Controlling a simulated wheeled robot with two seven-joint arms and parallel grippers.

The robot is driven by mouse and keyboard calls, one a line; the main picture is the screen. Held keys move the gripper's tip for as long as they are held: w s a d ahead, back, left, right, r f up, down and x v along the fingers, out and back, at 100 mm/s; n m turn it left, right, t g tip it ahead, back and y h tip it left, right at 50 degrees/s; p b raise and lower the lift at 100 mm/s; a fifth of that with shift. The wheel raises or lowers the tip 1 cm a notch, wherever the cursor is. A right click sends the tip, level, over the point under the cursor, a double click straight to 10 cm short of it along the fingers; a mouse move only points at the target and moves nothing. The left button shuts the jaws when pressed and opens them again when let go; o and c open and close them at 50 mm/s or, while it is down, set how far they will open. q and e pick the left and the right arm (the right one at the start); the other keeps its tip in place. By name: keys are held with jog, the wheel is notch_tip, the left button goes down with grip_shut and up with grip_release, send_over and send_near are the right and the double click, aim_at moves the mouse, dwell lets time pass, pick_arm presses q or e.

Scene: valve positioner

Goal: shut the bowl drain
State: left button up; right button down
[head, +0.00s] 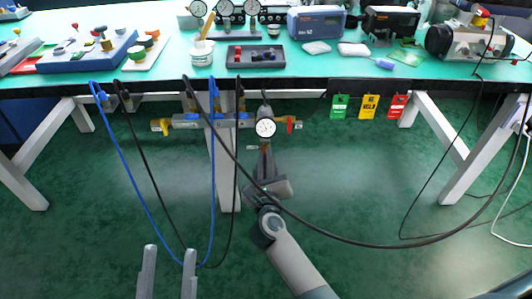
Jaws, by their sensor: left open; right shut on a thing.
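An air line with a round white gauge (265,128) runs along below the front edge of the bench. My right gripper (265,152) reaches up from below and is shut on a small part directly under the gauge, where the bowl drain sits. The fingers hide most of that part, so its setting cannot be told. My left gripper (168,262) is open and empty, low in the picture, well below the air line.
Black hoses (340,240) and blue hoses (140,190) hang in loops around the air line, one black hose crossing my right arm. Green, yellow and red tags (370,107) hang at right. White bench legs (440,130) stand at both sides. The green floor between is clear.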

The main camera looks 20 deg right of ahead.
pick_arm(q)
jog(key=w+a+f+g+y+p, duration=0.25)
jog(key=f+g+y+p, duration=0.2)
jog(key=f+g, duration=0.95)
jog(key=s+a+f+n+g+y+p, duration=0.1)
jog(key=s+a+f+g+y+p, duration=0.2)
jog(key=s+a+f+p, duration=0.6)
jog(key=shift+a+f+g+y+p, duration=0.35)
jog(key=shift+a+f+g+p, duration=0.25)
jog(key=shift+a+f+g, duration=0.9)
pick_arm(e)
jog(key=shift+a+n, duration=0.1)
jog(key=shift+n, duration=6.8)
pick_arm(q)
jog(key=shift+d+f, duration=0.25)
jog(key=shift+d, duration=0.1)
